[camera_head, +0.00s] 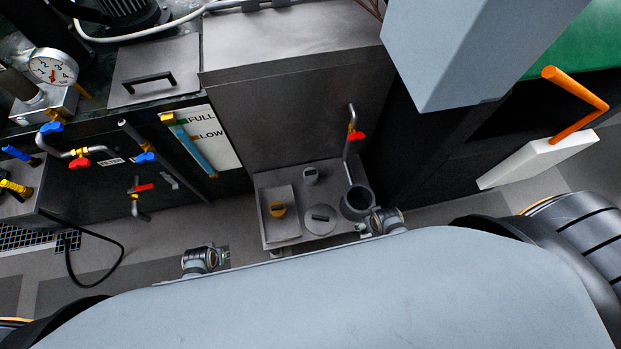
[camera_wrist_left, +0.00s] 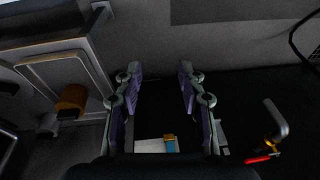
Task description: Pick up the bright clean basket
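In the head view a metal tray (camera_head: 264,232) holds an open dark grey cup (camera_head: 357,203), a pale round piece with a dark bar (camera_head: 320,219), a small grey cylinder (camera_head: 310,175) and a yellow-knobbed piece (camera_head: 278,209). I cannot tell which is the bright clean basket. In the left wrist view my left gripper (camera_wrist_left: 159,85) is open, with nothing between its fingertips. The yellow-knobbed piece (camera_wrist_left: 72,101) is left of its fingers, apart from them. A small metal joint (camera_head: 385,221) by the tray may belong to my right gripper; its fingers cannot be made out.
A grey cabinet (camera_head: 295,105) stands behind the tray, with a curved red-handled pipe (camera_head: 352,130) over it. A FULL/LOW gauge (camera_head: 190,148), valves (camera_head: 80,157) and a cable (camera_head: 95,268) are at left. A white block with an orange handle (camera_head: 540,158) is at right.

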